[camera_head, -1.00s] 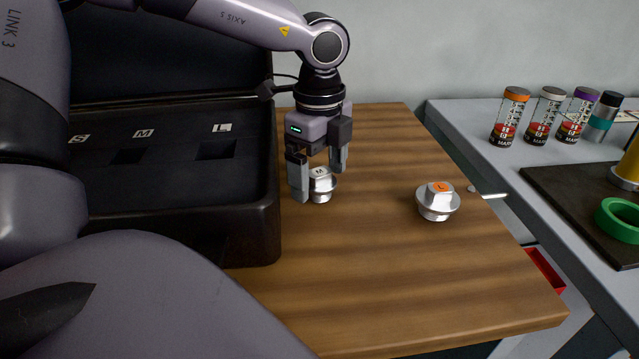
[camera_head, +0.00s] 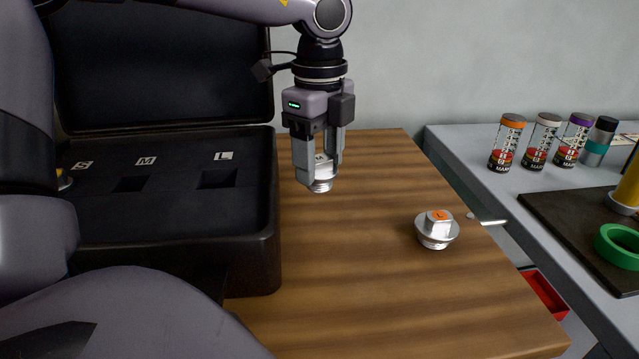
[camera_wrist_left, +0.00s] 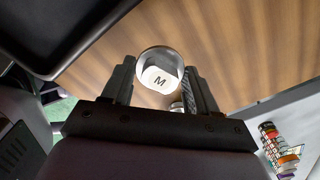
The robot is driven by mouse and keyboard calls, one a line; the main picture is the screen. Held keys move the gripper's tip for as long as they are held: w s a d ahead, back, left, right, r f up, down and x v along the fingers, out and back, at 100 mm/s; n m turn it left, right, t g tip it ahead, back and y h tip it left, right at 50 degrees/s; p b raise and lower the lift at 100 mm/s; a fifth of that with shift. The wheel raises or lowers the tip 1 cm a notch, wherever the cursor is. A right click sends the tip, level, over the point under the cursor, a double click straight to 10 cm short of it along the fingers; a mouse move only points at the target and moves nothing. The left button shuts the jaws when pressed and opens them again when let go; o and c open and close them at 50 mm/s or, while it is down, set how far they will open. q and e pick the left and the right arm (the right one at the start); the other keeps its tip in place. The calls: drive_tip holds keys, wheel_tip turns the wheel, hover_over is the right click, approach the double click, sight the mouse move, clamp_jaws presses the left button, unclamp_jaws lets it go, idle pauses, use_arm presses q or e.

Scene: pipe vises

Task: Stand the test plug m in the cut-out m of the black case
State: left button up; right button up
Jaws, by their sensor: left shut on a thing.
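The silver test plug m (camera_head: 320,184) is between the fingers of my left gripper (camera_head: 318,177), which is shut on it and holds it above the wooden table. In the left wrist view the plug (camera_wrist_left: 159,78) shows its white top with the letter M between the two fingers. The black case (camera_head: 262,250) stands open to the left of the gripper. Its square cut-out m (camera_head: 131,184) lies below the M label, between the S and L labels, and looks empty. My right gripper is not in view.
Another silver plug with an orange top (camera_head: 437,228) stands on the wooden table (camera_head: 370,290), right of the gripper. The case's raised lid (camera_head: 165,80) is behind. A grey bench (camera_head: 480,190) at right holds several marker tubes and a green ring (camera_head: 618,246).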

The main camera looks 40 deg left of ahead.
sight(319, 159)
use_arm(q)
wheel_tip(319, 159, up, 13)
drive_tip(key=p, duration=0.1)
drive_tip(key=shift+f+p, duration=0.15)
drive_tip(key=shift+p, duration=0.2)
